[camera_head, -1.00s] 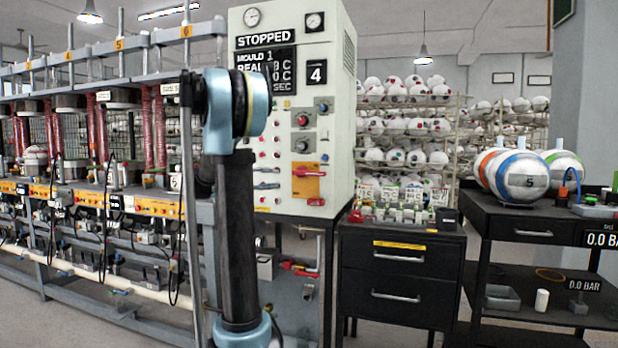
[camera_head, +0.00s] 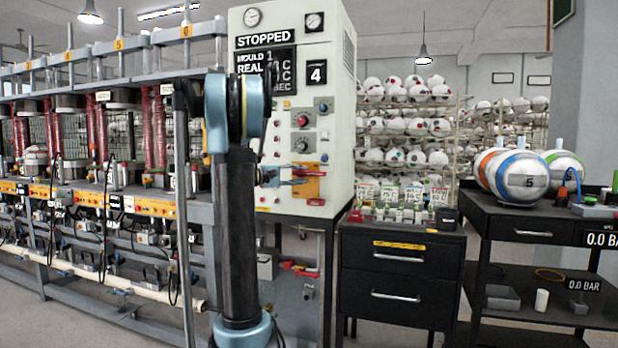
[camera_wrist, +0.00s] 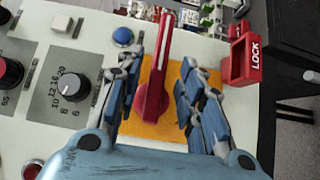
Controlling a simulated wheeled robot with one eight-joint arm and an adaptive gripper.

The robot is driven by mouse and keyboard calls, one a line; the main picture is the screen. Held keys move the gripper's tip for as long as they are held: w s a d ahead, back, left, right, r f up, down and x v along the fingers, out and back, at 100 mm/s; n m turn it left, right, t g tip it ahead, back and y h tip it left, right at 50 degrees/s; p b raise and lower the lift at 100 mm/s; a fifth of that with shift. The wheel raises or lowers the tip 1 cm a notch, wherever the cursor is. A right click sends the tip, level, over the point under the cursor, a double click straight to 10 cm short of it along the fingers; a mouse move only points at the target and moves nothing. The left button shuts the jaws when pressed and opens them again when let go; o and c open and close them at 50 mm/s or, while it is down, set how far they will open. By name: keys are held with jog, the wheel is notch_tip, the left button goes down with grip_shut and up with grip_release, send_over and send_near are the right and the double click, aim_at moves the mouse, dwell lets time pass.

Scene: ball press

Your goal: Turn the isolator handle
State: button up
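The red isolator handle (camera_wrist: 155,80) with a white stripe stands out from an orange plate (camera_wrist: 133,128) on the control cabinet. It points toward the top of the wrist view. My gripper (camera_wrist: 163,62) is open, with its blue-grey fingers on either side of the handle and visible gaps between. A red LOCK piece (camera_wrist: 246,60) sits right of the plate. In the head view, my gripper (camera_head: 284,177) is in front of the orange plate (camera_head: 313,190), partly covering the handle (camera_head: 308,171).
The cabinet (camera_head: 340,110) reads STOPPED. A grey rotary knob (camera_wrist: 73,87), a blue button (camera_wrist: 122,37) and a red knob (camera_wrist: 9,72) are left of the plate. A black drawer unit (camera_head: 400,275) stands right of the cabinet. The press row is at left.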

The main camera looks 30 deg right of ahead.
aim_at(305, 174)
jog(key=shift+s+d, duration=0.15)
jog(key=shift+d, duration=2.35)
jog(key=shift+c, duration=0.6)
grip_shut()
